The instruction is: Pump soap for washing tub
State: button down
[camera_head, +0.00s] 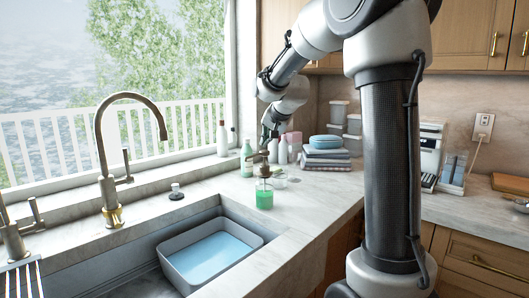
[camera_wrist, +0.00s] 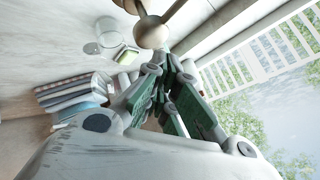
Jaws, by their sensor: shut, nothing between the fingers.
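The soap dispenser (camera_head: 264,198) is a clear bottle of green soap with a bronze pump, standing upright on the counter at the sink's back right corner. My gripper (camera_head: 266,147) is shut and empty, pointing down just above the pump. In the wrist view the closed fingertips (camera_wrist: 168,64) are close beside the rounded bronze pump head (camera_wrist: 151,33); I cannot tell whether they touch. The grey washing tub (camera_head: 258,241) sits in the sink, with a light blue surface inside. The dispenser's bottle is mostly hidden in the wrist view.
A green bottle (camera_head: 246,160) stands close behind the dispenser, with a clear glass (camera_head: 280,181) to its right. Folded towels (camera_head: 327,162) carry blue bowls (camera_head: 326,142) further right. A bronze faucet (camera_head: 104,165) rises left. The counter's front right is clear.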

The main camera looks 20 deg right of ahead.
jog(key=shift+f, duration=0.2)
dwell(0.4)
jog(key=shift+f, duration=0.25)
jog(key=shift+f, duration=1.05)
dwell(0.9)
jog(key=shift+r, duration=1.5)
jog(key=shift+r, duration=2.5)
